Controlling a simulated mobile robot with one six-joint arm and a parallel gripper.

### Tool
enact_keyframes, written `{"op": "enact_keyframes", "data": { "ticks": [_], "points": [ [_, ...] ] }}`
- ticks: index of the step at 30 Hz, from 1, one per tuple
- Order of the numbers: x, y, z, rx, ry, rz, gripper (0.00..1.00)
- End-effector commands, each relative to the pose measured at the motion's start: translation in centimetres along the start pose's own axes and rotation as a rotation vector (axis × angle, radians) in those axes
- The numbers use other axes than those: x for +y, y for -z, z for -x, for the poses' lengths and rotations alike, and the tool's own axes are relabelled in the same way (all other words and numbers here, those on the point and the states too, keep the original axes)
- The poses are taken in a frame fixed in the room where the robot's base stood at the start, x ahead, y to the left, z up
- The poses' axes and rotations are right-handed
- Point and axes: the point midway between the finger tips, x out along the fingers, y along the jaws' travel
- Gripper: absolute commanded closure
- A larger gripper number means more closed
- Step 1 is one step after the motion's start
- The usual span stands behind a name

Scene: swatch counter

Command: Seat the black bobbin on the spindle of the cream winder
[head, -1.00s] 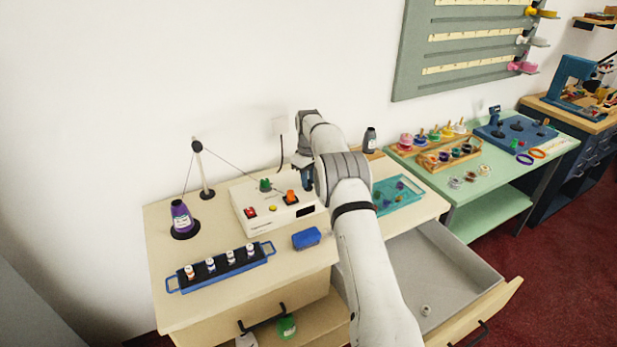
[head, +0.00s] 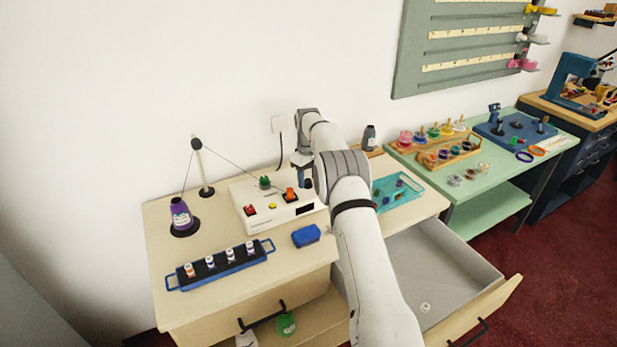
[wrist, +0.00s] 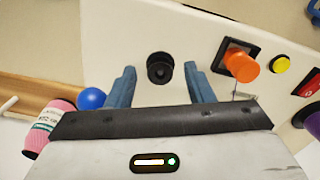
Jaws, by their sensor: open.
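The cream winder (head: 243,200) stands on the wooden counter; it also fills much of the wrist view (wrist: 205,28). The black bobbin (wrist: 160,68) is in the wrist view, round and dark, standing over the winder's cream top. No separate spindle shows there, and I cannot tell how deep the bobbin sits. My gripper (wrist: 159,85) is open, with one blue finger on each side of the bobbin and a visible gap to each. In the head view my gripper (head: 306,182) is at the winder's right part, and my arm hides the bobbin.
The winder's orange knob (wrist: 241,65) is close to one finger. A purple thread cone (head: 181,215), a blue rack (head: 175,288) of small spools and a blue block (head: 306,236) share the counter. A drawer (head: 455,275) stands open below. A pink spool (wrist: 52,125) shows in the wrist view.

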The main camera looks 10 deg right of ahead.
Motion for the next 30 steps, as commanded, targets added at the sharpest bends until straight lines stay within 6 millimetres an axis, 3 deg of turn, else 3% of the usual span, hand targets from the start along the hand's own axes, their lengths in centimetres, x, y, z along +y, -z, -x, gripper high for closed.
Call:
{"op": "enact_keyframes", "data": {
  "ticks": [7,16,21,30],
  "points": [
    [0.0,0.1,0.8,0.001,-0.001,0.0,0.52],
    [0.1,0.1,5.7,0.002,-0.002,0.0,0.52],
    [0.1,0.1,7.5,0.001,-0.001,0.0,0.52],
    [0.0,0.1,7.8,-0.001,0.0,0.001,0.52]
  ]
}}
